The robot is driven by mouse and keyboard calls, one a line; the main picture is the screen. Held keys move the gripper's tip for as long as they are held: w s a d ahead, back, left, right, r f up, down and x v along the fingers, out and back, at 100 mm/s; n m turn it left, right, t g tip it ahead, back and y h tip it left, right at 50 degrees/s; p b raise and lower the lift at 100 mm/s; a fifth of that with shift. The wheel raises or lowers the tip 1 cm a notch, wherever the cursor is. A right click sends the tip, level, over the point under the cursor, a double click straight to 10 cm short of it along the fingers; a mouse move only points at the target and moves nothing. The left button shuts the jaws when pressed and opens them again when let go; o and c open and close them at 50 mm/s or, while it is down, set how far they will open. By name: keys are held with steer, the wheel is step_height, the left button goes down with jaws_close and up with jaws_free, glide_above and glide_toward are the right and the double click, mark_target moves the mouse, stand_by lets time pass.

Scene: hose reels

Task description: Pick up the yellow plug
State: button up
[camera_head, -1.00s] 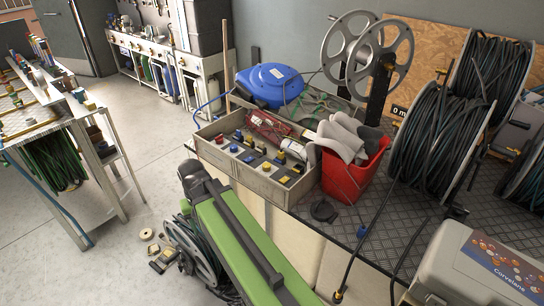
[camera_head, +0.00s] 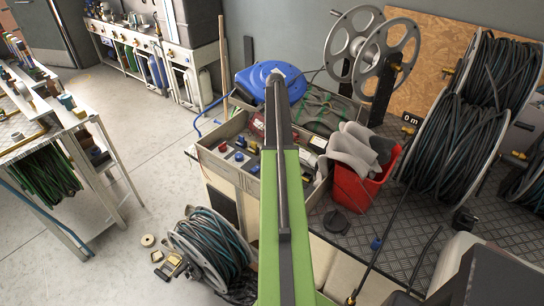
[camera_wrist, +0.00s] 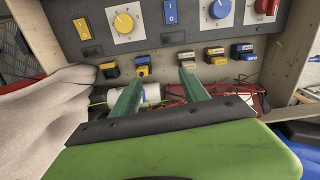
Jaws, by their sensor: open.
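My gripper (camera_wrist: 161,78) is open in the wrist view, with two green fingers apart and nothing between them. Just past the fingertips is a row of small plug-like pieces. One is a yellow-and-blue piece (camera_wrist: 142,68) near the left fingertip. Another black-topped yellow piece (camera_wrist: 109,69) is at the left. I cannot tell which is the yellow plug. In the head view my green arm reaches over the grey box (camera_head: 222,172) and hides part of its contents.
A panel with a yellow knob (camera_wrist: 124,21) and a yellow switch (camera_wrist: 89,28) is beyond the fingers. A pale glove (camera_wrist: 45,112) lies close at the left. In the head view a red bucket (camera_head: 360,187) stands right of the box, and a blue reel (camera_head: 258,80) behind it.

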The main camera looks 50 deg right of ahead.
steer(key=s+d+r, duration=0.1)
steer(key=s+d, duration=0.3)
steer(key=s, duration=0.2)
steer(key=shift+m, duration=0.4)
steer(key=f+b, duration=1.2)
steer(key=shift+a+f, duration=0.2)
steer(key=shift+f, duration=0.15)
steer(key=shift+r, duration=0.1)
steer(key=f+b, duration=0.5)
steer(key=shift+w+f+b, duration=0.2)
steer(key=shift+b, duration=0.1)
steer(key=shift+r, duration=0.2)
steer(key=shift+c, duration=0.3)
jaws_close()
